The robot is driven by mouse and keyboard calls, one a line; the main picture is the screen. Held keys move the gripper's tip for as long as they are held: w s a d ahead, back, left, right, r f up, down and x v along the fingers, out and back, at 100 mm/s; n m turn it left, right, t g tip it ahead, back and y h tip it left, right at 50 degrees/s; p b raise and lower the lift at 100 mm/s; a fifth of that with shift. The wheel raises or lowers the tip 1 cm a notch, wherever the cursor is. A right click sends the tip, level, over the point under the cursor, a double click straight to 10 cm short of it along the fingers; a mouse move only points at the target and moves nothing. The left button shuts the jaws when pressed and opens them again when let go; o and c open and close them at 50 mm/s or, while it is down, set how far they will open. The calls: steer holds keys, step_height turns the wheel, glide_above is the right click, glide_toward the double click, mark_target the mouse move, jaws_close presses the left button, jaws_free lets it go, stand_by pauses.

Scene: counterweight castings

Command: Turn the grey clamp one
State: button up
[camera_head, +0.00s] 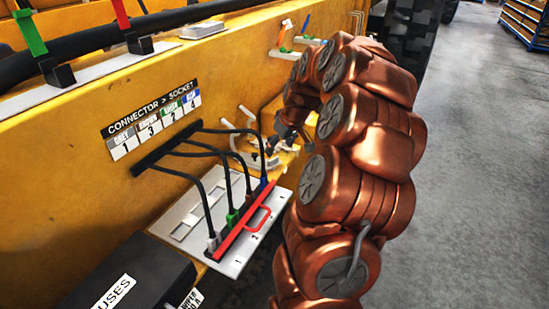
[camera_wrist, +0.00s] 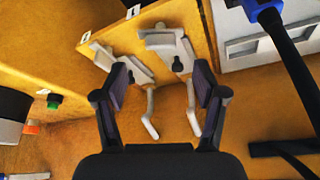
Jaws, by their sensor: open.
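Two pale grey clamps with bent rod handles sit side by side on a yellow panel in the wrist view, a left one (camera_wrist: 122,62) and a right one (camera_wrist: 166,41). Their tags are too small to read, so I cannot tell which is clamp one. My gripper (camera_wrist: 162,80) is open, its dark fingers spread on either side of the two handles, with no clear grip on either. In the head view the grey handles (camera_head: 240,140) stand out from the yellow wall, and my gripper (camera_head: 284,143) is beside them, partly hidden by my arm.
Right below the clamps in the head view is a socket plate (camera_head: 178,217) with a red handled bar (camera_head: 245,222) and several black cables (camera_head: 207,205). A blue connector and its cable (camera_wrist: 285,50) are close at right in the wrist view. A black fuse box (camera_head: 130,275) is lower left.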

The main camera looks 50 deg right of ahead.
mark_target(274, 159)
steer(key=shift+p+x, duration=0.85)
steer(key=shift+x, duration=2.65)
steer(key=shift+a, duration=0.1)
steer(key=shift+c, duration=0.4)
steer(key=c, duration=1.1)
steer(key=shift+o, duration=0.2)
